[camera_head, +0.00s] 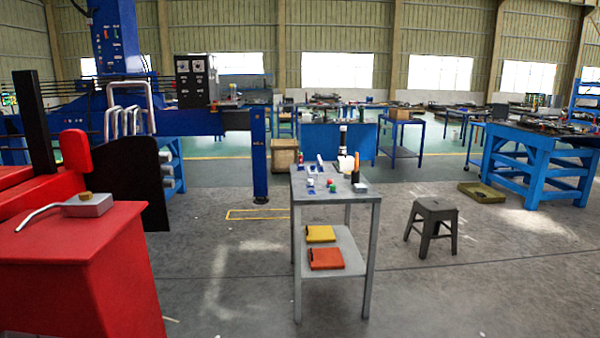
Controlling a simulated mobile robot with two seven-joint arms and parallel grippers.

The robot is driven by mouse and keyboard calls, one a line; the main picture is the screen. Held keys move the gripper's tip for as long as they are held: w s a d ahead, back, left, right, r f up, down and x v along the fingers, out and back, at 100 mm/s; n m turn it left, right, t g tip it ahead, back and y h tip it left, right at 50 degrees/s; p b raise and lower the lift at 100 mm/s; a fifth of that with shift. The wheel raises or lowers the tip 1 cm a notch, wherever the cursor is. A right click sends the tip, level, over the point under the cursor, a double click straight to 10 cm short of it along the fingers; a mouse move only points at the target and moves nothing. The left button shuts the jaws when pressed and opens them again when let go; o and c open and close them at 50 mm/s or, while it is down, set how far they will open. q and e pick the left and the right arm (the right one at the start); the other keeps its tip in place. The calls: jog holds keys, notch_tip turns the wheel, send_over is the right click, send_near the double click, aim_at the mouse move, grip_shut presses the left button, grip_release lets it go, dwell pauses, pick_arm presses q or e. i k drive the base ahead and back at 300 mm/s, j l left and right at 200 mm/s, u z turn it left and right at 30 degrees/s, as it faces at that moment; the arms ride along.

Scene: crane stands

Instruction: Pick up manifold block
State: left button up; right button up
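A grey metal block (88,206), which looks like the manifold block, sits on top of the red cabinet (70,255) at the left. It has a brass-coloured fitting on top. A bent silver rod or tube (40,212) reaches from its left side over the cabinet top. Neither of my grippers is in view.
A grey two-tier table (335,193) stands in the middle with small items on top and yellow and orange objects on its lower shelf. A dark stool (434,212) stands to its right. Blue machinery (120,40) rises behind the cabinet. Floor between cabinet and table is clear.

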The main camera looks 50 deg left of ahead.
aim_at(313, 174)
jog(key=i+u, duration=0.4)
jog(key=i+l+u, duration=0.1)
jog(key=i+u, duration=0.25)
jog(key=i, duration=0.15)
jog(key=i+j+u, duration=0.1)
jog(key=i+u, duration=0.3)
jog(key=i+l+u, duration=0.1)
jog(key=i+u, duration=0.3)
jog(key=i+j+u, duration=0.15)
jog(key=i, duration=1.1)
jog(key=i+z, duration=0.15)
jog(key=i, duration=0.25)
jog(key=i+j+z, duration=0.15)
jog(key=i, duration=0.2)
